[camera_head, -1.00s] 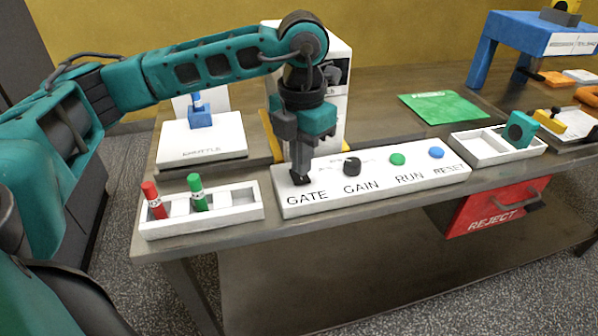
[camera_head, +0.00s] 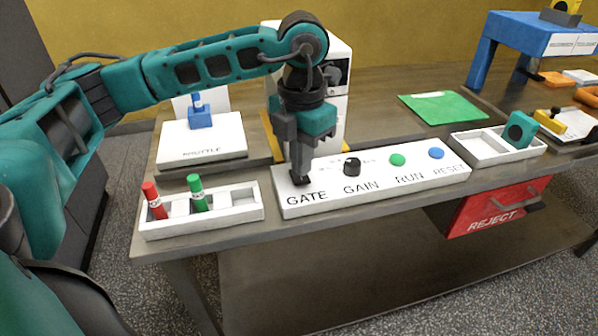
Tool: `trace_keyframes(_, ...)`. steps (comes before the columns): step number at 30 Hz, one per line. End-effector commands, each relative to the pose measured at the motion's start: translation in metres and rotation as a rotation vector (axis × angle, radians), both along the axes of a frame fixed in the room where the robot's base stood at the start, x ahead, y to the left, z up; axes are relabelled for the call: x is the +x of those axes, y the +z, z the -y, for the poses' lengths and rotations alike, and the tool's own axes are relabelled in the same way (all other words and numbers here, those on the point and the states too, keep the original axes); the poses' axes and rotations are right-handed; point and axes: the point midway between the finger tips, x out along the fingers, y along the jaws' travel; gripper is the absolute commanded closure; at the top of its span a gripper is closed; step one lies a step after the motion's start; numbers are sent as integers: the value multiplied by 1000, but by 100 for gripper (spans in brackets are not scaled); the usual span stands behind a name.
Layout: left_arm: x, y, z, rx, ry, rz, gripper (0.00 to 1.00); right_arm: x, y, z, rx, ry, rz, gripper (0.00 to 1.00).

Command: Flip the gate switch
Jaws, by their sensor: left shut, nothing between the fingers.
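The white control panel (camera_head: 400,179) lies along the front of the table, with a black GAIN knob (camera_head: 352,166), a green RUN button (camera_head: 398,159) and a blue RESET button (camera_head: 436,153). The GATE label (camera_head: 307,197) is at its left end. My left gripper (camera_head: 300,180) is shut and empty, pointing down just above or at the panel behind that label. The gate switch is hidden by the fingertips or too small to make out, so I cannot tell its position or whether they touch it. My right gripper is not in view.
A white tray (camera_head: 250,210) with a red marker (camera_head: 154,201) and a green marker (camera_head: 196,192) stands left of the panel. A white machine (camera_head: 342,60) stands behind my gripper. Another white tray (camera_head: 470,149) holds a teal block (camera_head: 519,130). A green sheet (camera_head: 443,107) lies behind.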

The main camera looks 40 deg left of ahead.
Motion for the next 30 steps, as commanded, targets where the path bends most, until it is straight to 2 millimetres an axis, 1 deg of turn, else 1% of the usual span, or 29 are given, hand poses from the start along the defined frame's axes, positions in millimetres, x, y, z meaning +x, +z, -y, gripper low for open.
trace_keyframes(13, 0, 0, 0, 0, 0, 0, 100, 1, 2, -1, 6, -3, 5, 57)
trace_keyframes(30, 0, -8, 0, 0, 0, 0, 100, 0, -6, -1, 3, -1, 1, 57)
